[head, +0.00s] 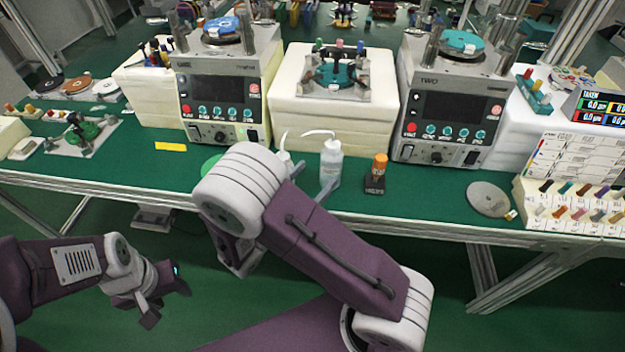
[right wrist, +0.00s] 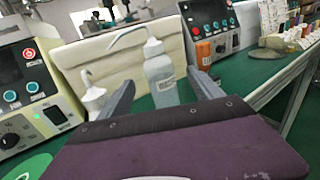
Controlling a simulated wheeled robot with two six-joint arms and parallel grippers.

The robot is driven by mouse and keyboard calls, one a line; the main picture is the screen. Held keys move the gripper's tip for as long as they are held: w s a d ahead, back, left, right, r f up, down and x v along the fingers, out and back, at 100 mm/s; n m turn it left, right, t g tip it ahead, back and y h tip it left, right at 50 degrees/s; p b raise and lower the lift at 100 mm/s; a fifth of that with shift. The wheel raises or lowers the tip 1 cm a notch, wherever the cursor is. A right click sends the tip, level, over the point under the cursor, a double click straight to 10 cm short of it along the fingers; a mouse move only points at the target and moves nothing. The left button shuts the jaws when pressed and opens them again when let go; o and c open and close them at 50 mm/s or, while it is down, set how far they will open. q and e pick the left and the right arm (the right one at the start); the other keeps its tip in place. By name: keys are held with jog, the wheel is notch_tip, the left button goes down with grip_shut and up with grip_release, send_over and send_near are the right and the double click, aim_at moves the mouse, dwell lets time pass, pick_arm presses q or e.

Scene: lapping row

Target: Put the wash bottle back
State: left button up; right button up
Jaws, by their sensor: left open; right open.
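A white wash bottle (head: 331,168) with a bent spout stands upright on the green bench top. In the right wrist view this wash bottle (right wrist: 161,80) shows between my two fingers, which look apart from it; how deep it sits between them is unclear. A second, smaller wash bottle (head: 285,160) stands left of it, mostly hidden by my right arm; it shows left of the fingers in the right wrist view (right wrist: 92,95). My right gripper (head: 314,181) is open and empty at bench height. My left gripper (head: 165,292) is open and empty, low in front of the bench.
Two lapping machines (head: 222,100) (head: 450,105) flank a cream block (head: 335,112) behind. A grey disc (head: 487,198) and a colour-pegged rack (head: 575,200) lie further right. A green disc (head: 210,163) lies left.

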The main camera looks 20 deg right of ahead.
jog(key=s+d+f+m+g+y, duration=0.1)
jog(key=s+d+f+m+g, duration=0.2)
jog(key=s+d+m+g, duration=0.35)
jog(key=s+a+f+m+g+y, duration=0.4)
jog(key=s+f+m+g+y, duration=0.2)
jog(key=s+m+y, duration=0.35)
jog(key=w+a+m+t+y, duration=0.5)
jog(key=m, duration=0.3)
notch_tip(320, 180, up, 15)
jog(key=p, duration=1.4)
jog(key=shift+f, duration=0.15)
jog(key=shift+g, duration=0.25)
